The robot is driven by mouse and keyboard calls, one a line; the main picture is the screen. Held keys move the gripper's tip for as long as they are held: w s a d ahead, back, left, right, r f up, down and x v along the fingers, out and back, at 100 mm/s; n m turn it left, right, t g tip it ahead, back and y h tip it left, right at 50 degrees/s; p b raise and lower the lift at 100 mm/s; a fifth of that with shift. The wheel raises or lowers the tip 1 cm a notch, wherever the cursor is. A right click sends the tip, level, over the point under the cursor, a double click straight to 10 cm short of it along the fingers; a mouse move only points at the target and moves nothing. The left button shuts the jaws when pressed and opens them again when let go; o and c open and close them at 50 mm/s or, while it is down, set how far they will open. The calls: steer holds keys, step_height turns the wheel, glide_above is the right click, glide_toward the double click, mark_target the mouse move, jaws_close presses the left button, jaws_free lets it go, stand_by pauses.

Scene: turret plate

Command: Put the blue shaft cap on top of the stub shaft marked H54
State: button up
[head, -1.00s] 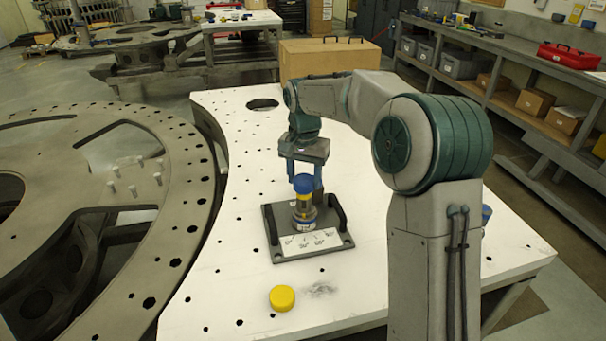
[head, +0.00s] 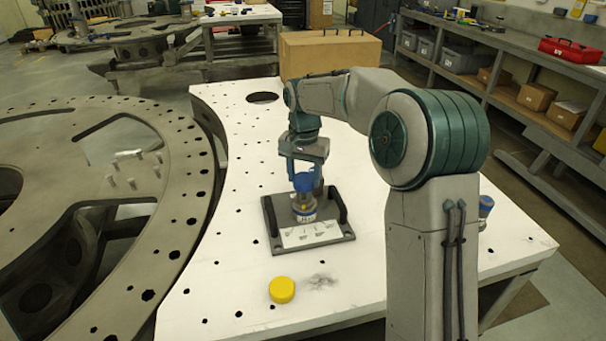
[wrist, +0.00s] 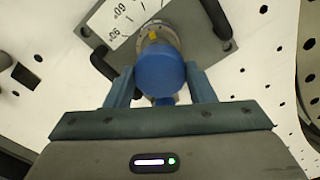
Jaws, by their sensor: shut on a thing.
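The blue shaft cap (head: 304,183) is between the fingers of my gripper (head: 305,181), which is shut on it. In the wrist view the cap (wrist: 160,72) fills the space between the two blue fingers (wrist: 160,86). Directly below it is a stub shaft (head: 304,207) with a yellow mark, upright on a grey base plate (head: 340,237) with dark handles. The cap looks in line with the shaft; whether it rests on it I cannot tell. A white label is on the shaft's lower collar, too small to read surely.
A yellow cap (head: 282,290) lies on the white table (head: 225,255) in front of the base plate. A blue-topped piece (head: 486,206) stands at the right, beside my arm. A cardboard box (head: 330,54) is at the back. The left of the table is clear.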

steer(key=o, duration=1)
step_height(320, 180, up, 14)
steer(key=shift+f, duration=0.1)
steer(key=s+d+f+n+t, duration=0.1)
steer(key=s+d+f, duration=0.3)
steer(key=s, duration=0.6)
steer(key=s+d+f+n+t, duration=0.1)
steer(key=s+d+f+n, duration=0.1)
steer(key=s, duration=0.8)
steer(key=s+d+f+n+t, duration=0.1)
steer(key=s+d+f, duration=0.4)
steer(key=s, duration=0.5)
steer(key=shift+d+f, duration=0.35)
steer(key=shift+f, duration=0.1)
